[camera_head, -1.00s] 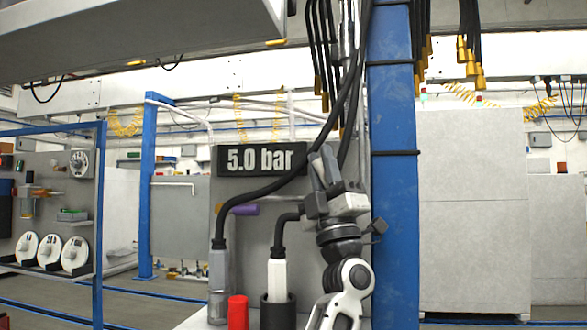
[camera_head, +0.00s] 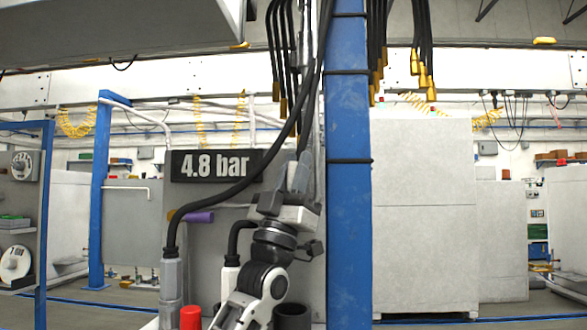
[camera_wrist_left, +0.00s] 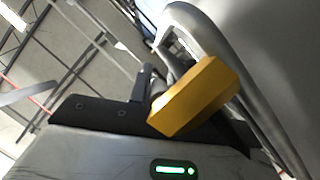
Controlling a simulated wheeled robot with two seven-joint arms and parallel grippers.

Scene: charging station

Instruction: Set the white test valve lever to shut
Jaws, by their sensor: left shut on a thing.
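My left gripper (camera_head: 297,180) is raised in front of the grey panel (camera_head: 210,247), just right of the black display (camera_head: 215,165) reading 4.8 bar. In the left wrist view a yellow block (camera_wrist_left: 195,97) sits at the jaws, and the gripper is shut on it. A curved grey part shows behind it. I cannot tell whether the block belongs to the test valve. No white lever can be made out; the gripper and arm hide part of the panel. A purple handle (camera_head: 198,216) sticks out below the display. My right gripper is not in view.
A thick black hose (camera_head: 225,197) crosses the panel close to my gripper. A blue post (camera_head: 347,190) stands just right of it, and black cables with yellow ends (camera_head: 282,100) hang above. A red cylinder (camera_head: 190,317) and a black cup (camera_head: 292,316) are low in front.

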